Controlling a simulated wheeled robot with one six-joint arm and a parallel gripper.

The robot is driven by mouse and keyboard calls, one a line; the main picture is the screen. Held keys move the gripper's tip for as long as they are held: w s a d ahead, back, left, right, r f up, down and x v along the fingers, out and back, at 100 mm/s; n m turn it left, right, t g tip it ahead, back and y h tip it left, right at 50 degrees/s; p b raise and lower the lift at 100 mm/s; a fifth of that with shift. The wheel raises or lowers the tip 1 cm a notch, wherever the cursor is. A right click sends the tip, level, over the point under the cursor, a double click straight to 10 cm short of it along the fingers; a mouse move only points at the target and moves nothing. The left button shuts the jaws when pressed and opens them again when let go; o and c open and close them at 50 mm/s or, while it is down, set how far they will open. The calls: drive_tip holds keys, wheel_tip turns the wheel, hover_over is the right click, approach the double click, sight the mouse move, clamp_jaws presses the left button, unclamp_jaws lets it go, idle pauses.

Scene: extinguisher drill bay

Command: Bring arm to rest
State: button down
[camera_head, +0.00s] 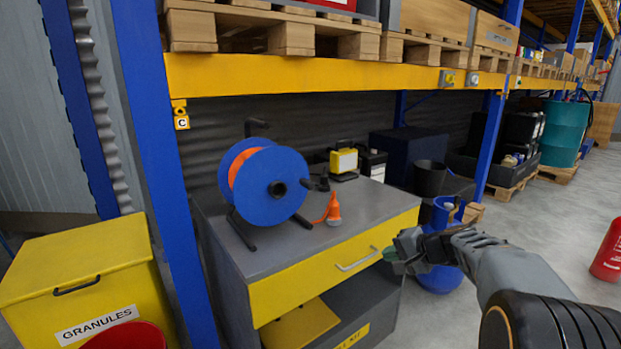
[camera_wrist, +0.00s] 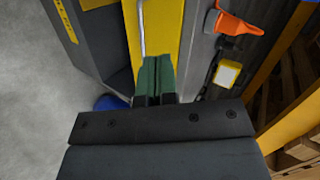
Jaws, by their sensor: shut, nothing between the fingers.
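My gripper (camera_head: 391,254) is in front of the right end of the yellow drawer (camera_head: 330,262) of a grey cabinet (camera_head: 290,240). In the wrist view my gripper (camera_wrist: 154,78) shows its green fingertips together, with nothing between them. The drawer's pale handle (camera_head: 357,260) lies just left of the fingertips in the head view. In the wrist view the handle (camera_wrist: 141,28) is just beyond the fingertips; I cannot tell whether they touch. The drawer looks closed.
A blue cable reel (camera_head: 272,187), an orange plug (camera_head: 333,210) and a yellow lamp (camera_head: 344,161) stand on the cabinet. A blue gas cylinder (camera_head: 440,278) is behind my gripper. A yellow granules bin (camera_head: 75,265) stands left. Floor at right is open, with a red extinguisher (camera_head: 608,252).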

drive_tip(key=s+a+r+n+g+h+p, duration=0.2)
drive_tip(key=s+r+n+h+p, duration=0.2)
drive_tip(key=s+r+p, duration=0.6)
drive_tip(key=s+a+r+n+g+h+p, duration=0.2)
drive_tip(key=s+a+r+n+h+p, duration=0.1)
drive_tip(key=s+r+p, duration=0.8)
drive_tip(key=shift+s+a+n+g+h+p, duration=0.3)
drive_tip(key=shift+s+a+n+h+p, duration=0.15)
drive_tip(key=shift+s+p, duration=1.35)
drive_tip(key=shift+d, duration=0.1)
